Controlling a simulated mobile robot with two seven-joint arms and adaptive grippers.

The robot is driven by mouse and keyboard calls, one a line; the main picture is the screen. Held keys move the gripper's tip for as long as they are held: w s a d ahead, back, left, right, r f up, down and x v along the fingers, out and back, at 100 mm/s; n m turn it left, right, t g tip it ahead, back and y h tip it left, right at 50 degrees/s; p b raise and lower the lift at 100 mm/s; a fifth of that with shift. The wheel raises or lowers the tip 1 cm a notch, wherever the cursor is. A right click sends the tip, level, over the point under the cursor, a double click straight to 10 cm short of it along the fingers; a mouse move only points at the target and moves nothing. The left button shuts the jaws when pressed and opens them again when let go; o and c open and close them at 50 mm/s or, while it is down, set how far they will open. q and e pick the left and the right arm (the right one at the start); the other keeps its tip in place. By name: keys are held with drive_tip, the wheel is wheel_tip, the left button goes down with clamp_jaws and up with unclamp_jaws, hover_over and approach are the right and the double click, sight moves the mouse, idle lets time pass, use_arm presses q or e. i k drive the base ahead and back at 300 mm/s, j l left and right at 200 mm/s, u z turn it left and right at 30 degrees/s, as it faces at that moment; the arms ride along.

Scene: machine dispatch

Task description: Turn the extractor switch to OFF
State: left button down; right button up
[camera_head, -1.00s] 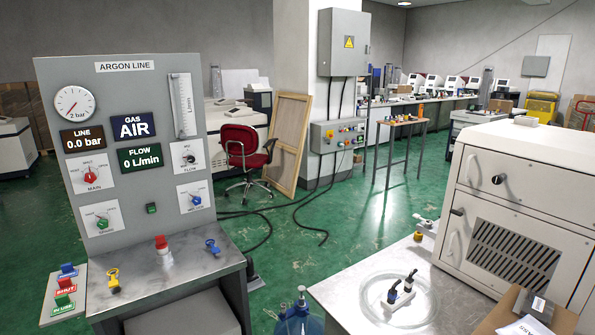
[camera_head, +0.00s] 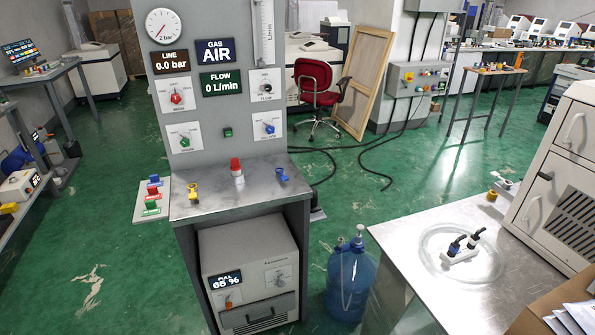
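A small red-orange switch (camera_head: 229,300) sits on a white plate below the display. A grey dial (camera_head: 281,279) sits on another white plate to its right. The lettering on both plates is too small to read, so I cannot tell the switch's setting or confirm which control is the extractor's. Neither of my grippers is in view.
A blue water bottle (camera_head: 351,280) stands on the floor right of the unit. A metal table (camera_head: 415,235) with a coiled hose is at the right. Black cables (camera_head: 375,175) lie on the floor behind. Green floor (camera_head: 110,250) is open at the left.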

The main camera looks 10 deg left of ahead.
sight(229, 304)
drive_tip(key=u, duration=1.1)
